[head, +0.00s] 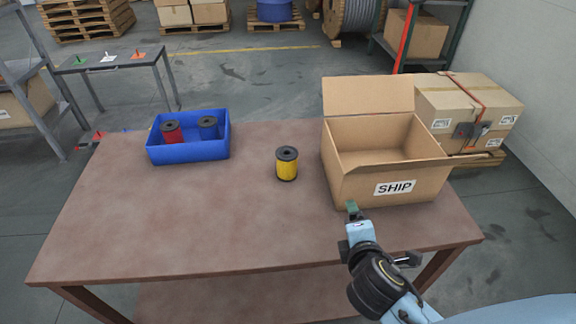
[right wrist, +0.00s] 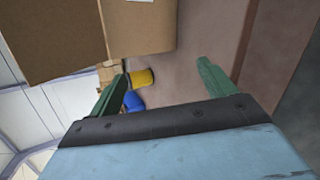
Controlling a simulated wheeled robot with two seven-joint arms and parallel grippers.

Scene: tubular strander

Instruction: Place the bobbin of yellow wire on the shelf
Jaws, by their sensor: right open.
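The bobbin of yellow wire (head: 287,168) stands upright on the brown table, between the blue tray and the open carton. It has dark end flanges. In the right wrist view the yellow bobbin (right wrist: 143,78) shows beyond and between my fingers, apart from them. My right gripper (head: 352,210) is open and empty, in front of the carton's near side. Its two green fingers are spread in the right wrist view (right wrist: 166,82). A grey rack with shelves (head: 20,72) is partly in view at the left edge. My left gripper is not in view.
The blue tray (head: 190,154) holds a red bobbin (head: 171,131) and a dark-topped bobbin (head: 208,127). The open SHIP carton (head: 385,187) stands right of the yellow bobbin. A grey stand (head: 110,58) with coloured markers is behind left. The table's left front (head: 150,220) is clear.

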